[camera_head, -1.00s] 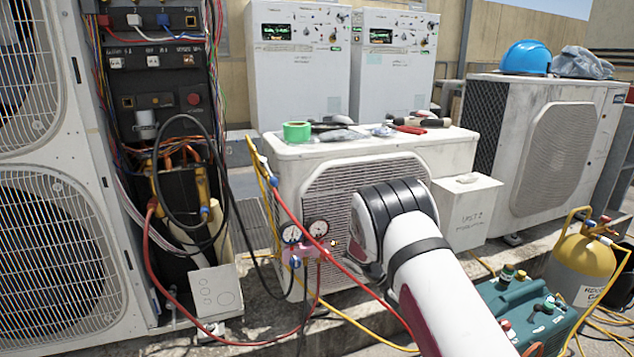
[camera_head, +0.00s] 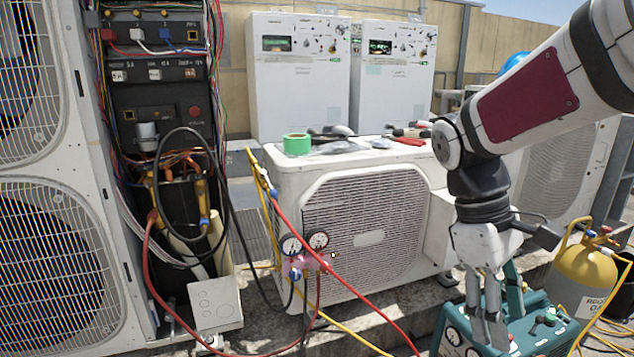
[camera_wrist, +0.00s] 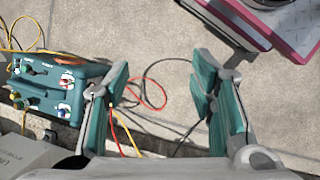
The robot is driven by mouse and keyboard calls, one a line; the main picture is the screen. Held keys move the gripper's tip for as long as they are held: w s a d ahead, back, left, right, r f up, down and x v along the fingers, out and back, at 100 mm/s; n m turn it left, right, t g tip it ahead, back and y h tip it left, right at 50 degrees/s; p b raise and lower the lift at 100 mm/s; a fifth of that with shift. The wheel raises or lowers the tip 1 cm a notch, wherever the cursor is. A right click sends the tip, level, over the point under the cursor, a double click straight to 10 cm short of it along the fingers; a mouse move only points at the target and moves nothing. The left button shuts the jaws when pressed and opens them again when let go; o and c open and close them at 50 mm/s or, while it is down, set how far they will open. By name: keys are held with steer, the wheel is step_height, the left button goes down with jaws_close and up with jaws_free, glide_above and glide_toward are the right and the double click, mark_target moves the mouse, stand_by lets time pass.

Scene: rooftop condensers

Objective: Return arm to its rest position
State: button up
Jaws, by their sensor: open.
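My gripper (camera_head: 489,318) hangs fingers-down at the right of the head view, in front of the teal recovery machine (camera_head: 533,322). In the wrist view my gripper (camera_wrist: 165,95) is open, its two teal-padded fingers wide apart with nothing between them but floor and hoses behind. The teal machine (camera_wrist: 45,85) lies to the left of the fingers there. My arm crosses the upper right of the head view and bends down at a dark joint. Whether the fingers touch the machine is hard to tell in the head view.
A manifold gauge (camera_head: 306,255) with red and yellow hoses hangs before the white condenser (camera_head: 296,190). A yellow cylinder (camera_head: 582,270) stands at right. Tools and green tape (camera_head: 297,144) lie on the condenser top. An open electrical panel (camera_head: 153,75) is at left. Loose hoses cross the floor.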

steer(key=s+a+m+t+y+p, duration=0.1)
steer(key=s+a+m+t+y, duration=0.2)
steer(key=s, duration=0.7)
steer(key=s+a+m, duration=0.2)
steer(key=s+m, duration=0.2)
steer(key=s, duration=0.6)
step_height(320, 180, up, 40)
steer(key=t+p, duration=0.4)
steer(key=p, duration=3.3)
steer(key=shift+w+a+f, duration=0.15)
steer(key=shift+f, duration=0.05)
